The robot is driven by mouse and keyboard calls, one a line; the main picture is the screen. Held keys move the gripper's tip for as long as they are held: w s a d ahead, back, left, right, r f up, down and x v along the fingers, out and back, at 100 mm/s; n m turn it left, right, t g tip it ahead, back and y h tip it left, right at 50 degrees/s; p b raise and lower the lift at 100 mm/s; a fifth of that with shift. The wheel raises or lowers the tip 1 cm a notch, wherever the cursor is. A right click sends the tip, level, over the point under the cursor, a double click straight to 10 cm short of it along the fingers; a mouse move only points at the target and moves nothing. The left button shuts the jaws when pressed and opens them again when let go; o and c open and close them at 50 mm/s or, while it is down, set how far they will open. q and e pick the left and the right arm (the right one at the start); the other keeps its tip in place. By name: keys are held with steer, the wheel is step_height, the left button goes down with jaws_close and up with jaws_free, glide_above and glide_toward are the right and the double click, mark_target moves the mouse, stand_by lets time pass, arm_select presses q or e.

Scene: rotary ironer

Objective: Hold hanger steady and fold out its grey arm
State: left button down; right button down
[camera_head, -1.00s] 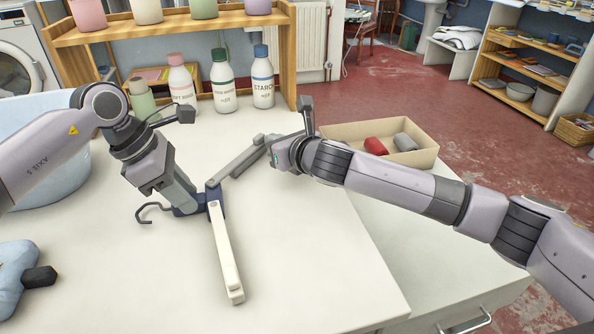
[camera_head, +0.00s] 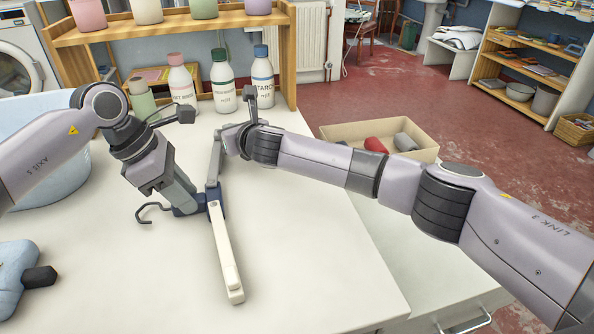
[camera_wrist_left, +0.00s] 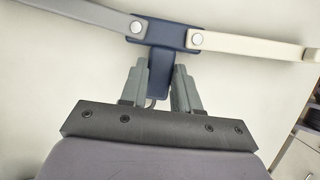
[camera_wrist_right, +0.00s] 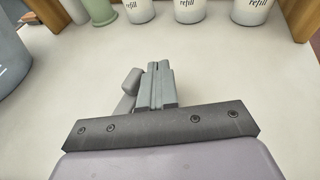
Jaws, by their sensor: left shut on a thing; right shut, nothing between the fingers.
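The hanger has a dark blue centre piece (camera_wrist_left: 160,40), a white arm (camera_head: 226,255), a grey arm (camera_head: 214,163) and a dark hook (camera_head: 148,212). My left gripper (camera_head: 185,205) is shut on the centre piece, its fingers on both sides of the blue stem in the left wrist view (camera_wrist_left: 158,85). The white arm points toward the near table edge. The grey arm points away, nearly opposite the white one. My right gripper (camera_wrist_right: 159,70) is shut and empty, right beside the grey arm's rounded end (camera_wrist_right: 131,82); I cannot tell whether they touch.
A cardboard box (camera_head: 400,142) with red and grey items is to the right. A blue basin (camera_head: 50,170) stands at the left.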

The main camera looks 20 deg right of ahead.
steer(key=shift+w+a, duration=0.1)
steer(key=shift+a, duration=0.1)
stand_by(0.5)
steer(key=shift+d, duration=0.65)
steer(key=d+r, duration=0.1)
steer(key=d, duration=0.3)
steer(key=s+d+r, duration=0.1)
steer(key=d, duration=0.3)
steer(key=d+r, duration=0.1)
steer(key=d, duration=0.3)
steer(key=shift+s+d, duration=0.1)
steer(key=shift+s, duration=0.1)
arm_select(q)
steer(key=c, duration=0.7)
jaws_free()
steer(key=shift+c, duration=0.2)
